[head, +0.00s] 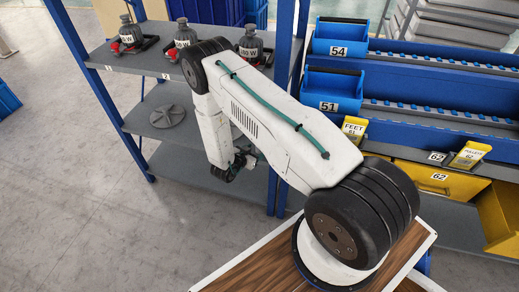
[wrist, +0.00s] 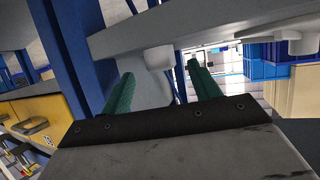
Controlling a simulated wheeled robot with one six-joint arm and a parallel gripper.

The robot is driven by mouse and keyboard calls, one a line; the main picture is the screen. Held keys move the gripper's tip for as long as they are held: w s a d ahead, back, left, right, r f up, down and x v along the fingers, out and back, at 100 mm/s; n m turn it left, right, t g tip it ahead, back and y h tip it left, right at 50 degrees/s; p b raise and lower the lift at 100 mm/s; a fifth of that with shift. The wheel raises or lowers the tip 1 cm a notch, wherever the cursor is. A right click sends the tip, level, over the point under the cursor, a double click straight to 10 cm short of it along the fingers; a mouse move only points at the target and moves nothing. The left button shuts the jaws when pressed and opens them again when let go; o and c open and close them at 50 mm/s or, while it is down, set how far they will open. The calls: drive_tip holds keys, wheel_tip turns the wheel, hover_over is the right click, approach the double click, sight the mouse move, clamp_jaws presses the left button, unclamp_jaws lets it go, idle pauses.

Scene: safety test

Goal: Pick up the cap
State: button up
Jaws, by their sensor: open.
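A round, flat grey piece with raised ribs (head: 167,116), which looks like the cap, lies on the middle shelf of the blue-framed rack in the head view. My gripper's end (head: 238,165) hangs to the right of it, at the rack's right side; its fingertips are hard to make out there. In the wrist view my gripper (wrist: 162,82) is open, with two green fingers apart and nothing held between them. Grey surfaces and a pale cylindrical shape (wrist: 158,57) show beyond the fingers. I cannot identify the cap in the wrist view.
Several grey bottle-like items with black and red bases (head: 186,37) stand on the top shelf (head: 150,64). A blue upright (head: 287,95) stands close to my arm. Blue bins (head: 333,90) and yellow bins (head: 428,180) are at the right.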

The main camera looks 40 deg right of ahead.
sight(258, 148)
drive_tip(key=x, duration=0.4)
drive_tip(key=shift+w+d, duration=0.15)
drive_tip(key=shift+d, duration=0.15)
drive_tip(key=c, duration=1.1)
drive_tip(key=shift+o, duration=0.2)
